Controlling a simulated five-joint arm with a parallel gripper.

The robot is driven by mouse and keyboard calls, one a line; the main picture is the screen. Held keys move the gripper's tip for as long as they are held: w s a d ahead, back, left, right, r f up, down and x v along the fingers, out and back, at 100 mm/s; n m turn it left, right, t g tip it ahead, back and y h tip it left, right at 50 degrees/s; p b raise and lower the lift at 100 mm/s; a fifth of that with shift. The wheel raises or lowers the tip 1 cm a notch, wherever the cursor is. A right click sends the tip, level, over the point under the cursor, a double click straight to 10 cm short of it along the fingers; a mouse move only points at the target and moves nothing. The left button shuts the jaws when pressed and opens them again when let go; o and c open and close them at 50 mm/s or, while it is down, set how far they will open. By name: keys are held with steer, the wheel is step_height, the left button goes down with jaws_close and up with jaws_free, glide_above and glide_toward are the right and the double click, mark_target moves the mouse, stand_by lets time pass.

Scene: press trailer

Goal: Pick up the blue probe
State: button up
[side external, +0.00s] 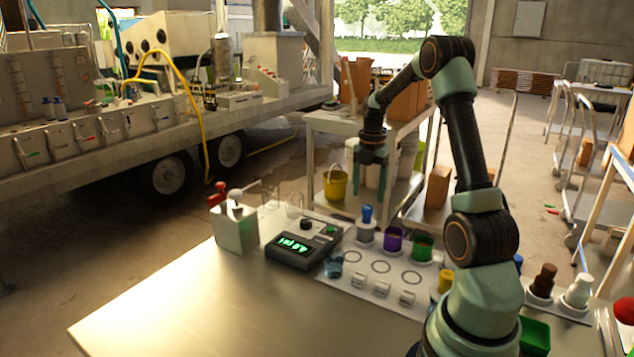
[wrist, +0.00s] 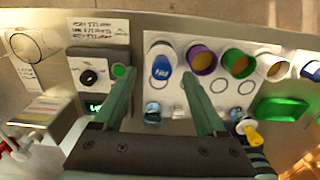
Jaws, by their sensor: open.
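The blue probe (side external: 367,213) stands upright in a pale holder on the white mat in the side external view. It also shows in the wrist view (wrist: 162,68), between my fingers as seen from above. My gripper (side external: 370,188) points down above the probe and looks apart from it. In the wrist view my gripper (wrist: 160,62) has its two fingers spread wide, with nothing held. The probe's lower part is hidden by its holder.
A purple cup (side external: 392,240) and a green cup (side external: 422,247) stand right of the probe. A dark meter (side external: 303,248) with a green display lies to its left. A white box (side external: 236,230) with a red knob stands farther left. The table's front left is bare.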

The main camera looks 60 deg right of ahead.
mark_target(367, 207)
steer(key=shift+s+a+f, duration=0.1)
steer(key=shift+a+f, duration=0.1)
steer(key=shift+f, duration=1.2)
steer(key=shift+s+a+f, duration=0.1)
steer(key=shift+a+f, duration=0.05)
steer(key=shift+f, duration=1.2)
jaws_close()
